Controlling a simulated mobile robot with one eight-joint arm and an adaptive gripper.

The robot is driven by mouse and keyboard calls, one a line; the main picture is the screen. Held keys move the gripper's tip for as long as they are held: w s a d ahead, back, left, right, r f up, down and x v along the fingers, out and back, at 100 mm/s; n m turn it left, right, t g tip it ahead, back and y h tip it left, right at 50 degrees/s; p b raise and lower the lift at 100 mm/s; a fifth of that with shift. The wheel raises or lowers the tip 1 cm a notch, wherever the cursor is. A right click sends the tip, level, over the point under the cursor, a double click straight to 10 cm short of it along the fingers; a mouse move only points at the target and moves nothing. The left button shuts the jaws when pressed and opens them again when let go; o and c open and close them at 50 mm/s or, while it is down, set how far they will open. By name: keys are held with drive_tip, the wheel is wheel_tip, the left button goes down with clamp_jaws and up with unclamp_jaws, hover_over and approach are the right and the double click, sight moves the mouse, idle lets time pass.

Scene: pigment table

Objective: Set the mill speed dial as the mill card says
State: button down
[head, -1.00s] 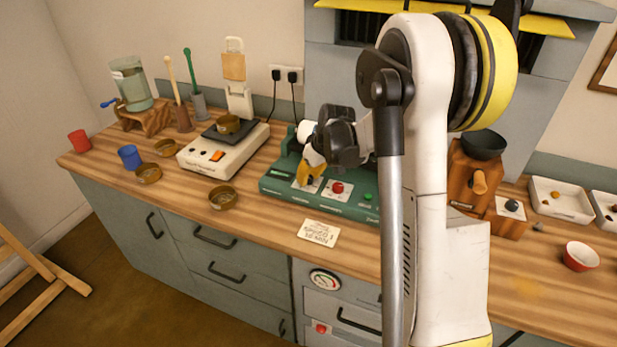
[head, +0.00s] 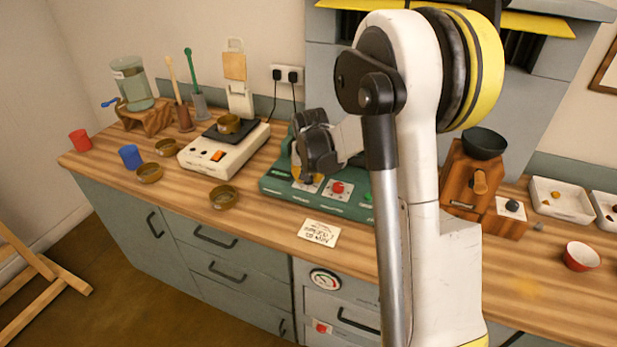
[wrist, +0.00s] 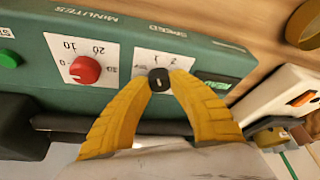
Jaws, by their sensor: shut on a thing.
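The mill (head: 350,203) is a green machine on the counter. Its front panel shows upside down in the wrist view (wrist: 130,32), with a black speed dial (wrist: 159,79) on a white plate marked with numbers. My gripper (wrist: 160,82) has its yellow fingers closed on the black speed dial, one on each side. In the head view my gripper (head: 308,178) is at the left part of the mill's front. The dial's pointer setting is too small to tell. The mill card (head: 319,232) lies on the counter in front of the mill; its writing is not legible.
A red minutes dial (wrist: 85,70) and a green button (wrist: 9,57) sit beside the speed dial on the panel. A white scale (head: 222,150) stands left of the mill. A brown grinder (head: 468,185) stands right. Bare counter lies around the card.

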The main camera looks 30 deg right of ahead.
drive_tip(key=shift+m, duration=0.3)
drive_tip(key=c, duration=1.1)
unclamp_jaws()
drive_tip(key=v, duration=1.2)
drive_tip(key=shift+w+a, duration=0.1)
